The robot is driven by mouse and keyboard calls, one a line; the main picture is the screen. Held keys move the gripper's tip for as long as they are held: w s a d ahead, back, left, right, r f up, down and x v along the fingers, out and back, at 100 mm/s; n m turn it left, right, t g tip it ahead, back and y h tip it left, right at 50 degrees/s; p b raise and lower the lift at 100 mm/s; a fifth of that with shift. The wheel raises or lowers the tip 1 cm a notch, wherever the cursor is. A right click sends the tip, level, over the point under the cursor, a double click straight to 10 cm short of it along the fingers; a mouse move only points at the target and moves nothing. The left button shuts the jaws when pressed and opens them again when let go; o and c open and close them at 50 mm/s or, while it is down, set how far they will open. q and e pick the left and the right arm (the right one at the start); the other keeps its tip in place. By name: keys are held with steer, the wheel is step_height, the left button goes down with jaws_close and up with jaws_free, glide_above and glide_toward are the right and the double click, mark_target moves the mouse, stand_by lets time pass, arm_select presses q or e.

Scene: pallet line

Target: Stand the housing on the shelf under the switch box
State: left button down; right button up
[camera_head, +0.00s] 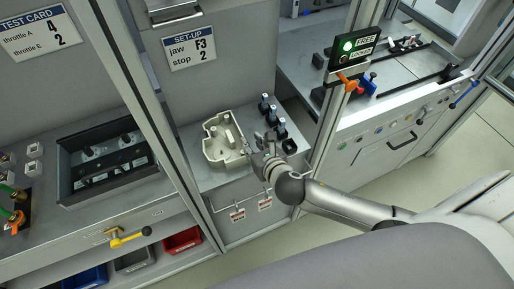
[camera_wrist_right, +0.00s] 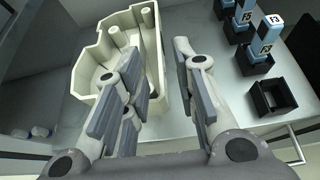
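The housing (camera_head: 222,140), a cream open casting with inner posts, sits on a grey shelf (camera_head: 215,182) in the middle bay. In the right wrist view the housing (camera_wrist_right: 92,70) fills the upper left. My right gripper (camera_head: 256,150) is at its right side. In the wrist view its fingers (camera_wrist_right: 158,60) are spread: one over the housing's interior, the other outside its right wall. I cannot tell whether either touches. A small grey box (camera_head: 172,10) is cut off at the top above the bay; I cannot tell if it is the switch box. My left gripper is out of view.
Labelled blue-and-black jaw pieces (camera_head: 280,128) and an empty black holder (camera_head: 289,146) stand right of the housing. A frame post (camera_head: 150,110) borders the bay on the left. A FREE/LOCKED sign box (camera_head: 352,48) with a green lamp is at right. A black tray (camera_head: 110,158) lies left.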

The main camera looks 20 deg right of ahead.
steer(key=shift+v, duration=1.3)
